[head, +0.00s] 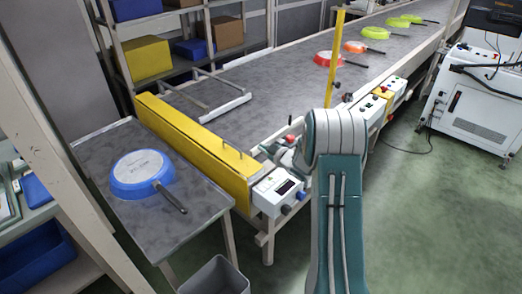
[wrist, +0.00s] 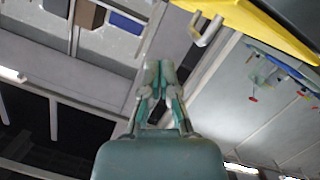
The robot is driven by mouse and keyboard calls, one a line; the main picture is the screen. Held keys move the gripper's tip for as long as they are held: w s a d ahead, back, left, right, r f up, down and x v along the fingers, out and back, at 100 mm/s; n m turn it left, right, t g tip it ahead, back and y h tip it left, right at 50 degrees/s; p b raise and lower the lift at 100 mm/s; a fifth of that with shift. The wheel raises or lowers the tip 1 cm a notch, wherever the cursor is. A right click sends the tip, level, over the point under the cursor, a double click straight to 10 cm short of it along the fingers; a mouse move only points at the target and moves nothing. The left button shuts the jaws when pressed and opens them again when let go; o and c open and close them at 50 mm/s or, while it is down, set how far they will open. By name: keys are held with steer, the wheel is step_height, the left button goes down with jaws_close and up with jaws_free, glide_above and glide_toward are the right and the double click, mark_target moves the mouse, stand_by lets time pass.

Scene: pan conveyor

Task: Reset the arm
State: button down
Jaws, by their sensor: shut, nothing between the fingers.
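My arm rises at the lower middle of the head view and bends over near the front end of the conveyor (head: 250,80). My gripper (wrist: 159,68) shows in the middle of the wrist view, with its fingertips together and nothing between them. In the head view the gripper is mostly hidden behind my own arm. It is near the conveyor's end, close to the control box (head: 279,192), and I see no contact with it.
A blue pan (head: 140,168) lies upside down on the side table (head: 115,222) at left. A red pan (head: 325,58), an orange pan (head: 355,47) and yellow-green pans (head: 376,33) sit along the belt. A yellow barrier (head: 190,142) crosses the conveyor's end. A grey bin (head: 215,278) stands below.

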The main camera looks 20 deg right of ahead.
steer(key=shift+r+v, duration=0.25)
steer(key=shift+v, duration=3.3)
steer(key=s+a+r+m+g+h, duration=0.2)
steer(key=s+a+r+m+h, duration=0.15)
steer(key=r, duration=0.45)
steer(key=s+a+r+m+g+h, duration=0.2)
steer(key=s+a+r+h, duration=0.25)
steer(key=r, duration=0.35)
steer(key=s+a+m+g+y, duration=0.1)
steer(key=s+a, duration=0.3)
steer(key=s, duration=0.4)
steer(key=s+a+m+g+y, duration=0.1)
steer(key=s+a+g, duration=0.1)
steer(key=s+a, duration=0.3)
steer(key=s+a+r+m+g+y, duration=0.1)
steer(key=s+a, duration=0.3)
steer(key=s, duration=0.9)
steer(key=shift+a+g+y, duration=0.25)
steer(key=shift+g+y, duration=0.15)
steer(key=shift+g, duration=0.3)
